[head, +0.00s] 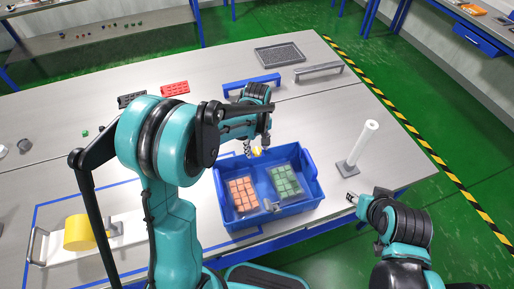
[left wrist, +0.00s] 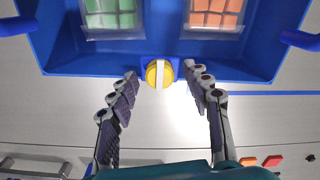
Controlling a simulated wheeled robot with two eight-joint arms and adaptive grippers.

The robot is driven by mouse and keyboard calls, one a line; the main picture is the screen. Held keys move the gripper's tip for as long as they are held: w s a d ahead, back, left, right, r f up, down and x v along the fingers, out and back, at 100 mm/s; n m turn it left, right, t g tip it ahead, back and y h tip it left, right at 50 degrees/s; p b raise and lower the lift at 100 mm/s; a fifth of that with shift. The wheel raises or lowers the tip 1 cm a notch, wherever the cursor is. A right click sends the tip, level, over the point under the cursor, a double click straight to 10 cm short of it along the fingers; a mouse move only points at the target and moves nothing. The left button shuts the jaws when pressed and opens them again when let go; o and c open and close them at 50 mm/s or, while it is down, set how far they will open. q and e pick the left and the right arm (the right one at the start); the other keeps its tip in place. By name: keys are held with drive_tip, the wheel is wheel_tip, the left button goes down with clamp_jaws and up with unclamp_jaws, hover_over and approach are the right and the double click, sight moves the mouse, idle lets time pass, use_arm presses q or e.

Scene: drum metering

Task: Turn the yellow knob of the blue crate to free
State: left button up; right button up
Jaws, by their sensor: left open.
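The blue crate (head: 291,214) stands on the table and holds a tray of orange blocks (head: 243,194) and a tray of green blocks (head: 285,181). The yellow knob (left wrist: 153,73) is on the middle of the crate's wall on the side away from me, and it also shows in the head view (head: 257,152). Its white bar runs up and down in the left wrist view, square to the wall. My left gripper (left wrist: 161,75) is open, with one finger on each side of the knob and a gap to each. My right gripper (head: 363,196) hangs right of the crate; its opening is unclear.
A white post on a grey base (head: 347,169) stands right of the crate. A yellow cylinder (head: 78,232) on a white plate lies at the left. Behind are a blue handle (head: 252,84), a grey handle (head: 318,70), a dark tray (head: 279,54) and a red block (head: 174,88).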

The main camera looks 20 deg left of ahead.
use_arm(q)
clamp_jaws()
drive_tip(key=shift+m, duration=0.3)
drive_tip(key=m, duration=0.3)
drive_tip(key=shift+m, duration=0.3)
drive_tip(key=m, duration=0.4)
drive_tip(key=shift+b, duration=0.4)
drive_tip(key=m, duration=0.5)
drive_tip(key=shift+m, duration=2.3)
